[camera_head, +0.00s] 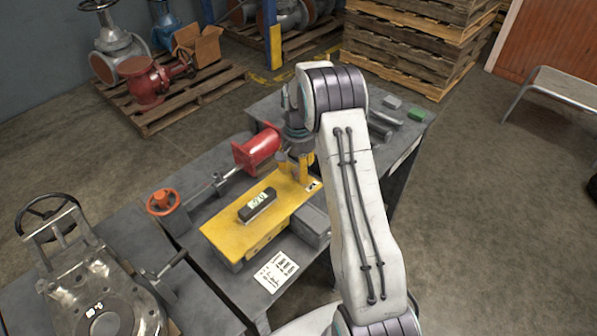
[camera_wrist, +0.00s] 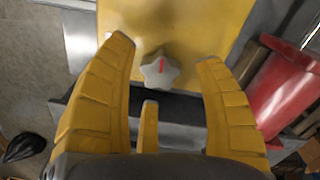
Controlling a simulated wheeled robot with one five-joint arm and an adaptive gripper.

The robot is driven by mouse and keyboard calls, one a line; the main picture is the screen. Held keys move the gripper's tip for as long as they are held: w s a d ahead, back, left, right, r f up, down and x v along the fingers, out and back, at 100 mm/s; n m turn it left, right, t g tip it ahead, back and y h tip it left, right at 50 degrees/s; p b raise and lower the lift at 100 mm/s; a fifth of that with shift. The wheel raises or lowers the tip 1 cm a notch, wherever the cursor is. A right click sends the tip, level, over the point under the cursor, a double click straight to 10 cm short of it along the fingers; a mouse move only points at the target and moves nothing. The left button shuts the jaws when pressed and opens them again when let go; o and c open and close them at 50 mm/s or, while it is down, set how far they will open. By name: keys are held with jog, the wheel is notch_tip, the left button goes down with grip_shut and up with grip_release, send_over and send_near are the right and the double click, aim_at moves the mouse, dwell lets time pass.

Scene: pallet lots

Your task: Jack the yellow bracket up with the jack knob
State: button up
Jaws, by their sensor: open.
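The yellow bracket (camera_head: 225,231) is a flat plate on the grey workbench in the head view, and it fills the top middle of the wrist view (camera_wrist: 190,22). The jack knob (camera_wrist: 161,70) is a grey star-shaped knob with a red mark, at the bracket's near edge in the wrist view. The head view does not show it clearly. My gripper (camera_wrist: 166,54) is open, its yellow fingers on either side of the knob in the picture, with a gap on each side. In the head view my gripper (camera_head: 297,174) is over the bracket's far right end.
A dark gauge with a lit display (camera_head: 257,205) sits on the bracket. A printed sheet (camera_head: 276,271) lies in front. A metal valve part (camera_head: 95,290) stands at lower left.

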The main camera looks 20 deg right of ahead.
aim_at(298, 171)
notch_tip(298, 171, up, 10)
jog(key=shift+r, duration=0.25)
dwell(0.5)
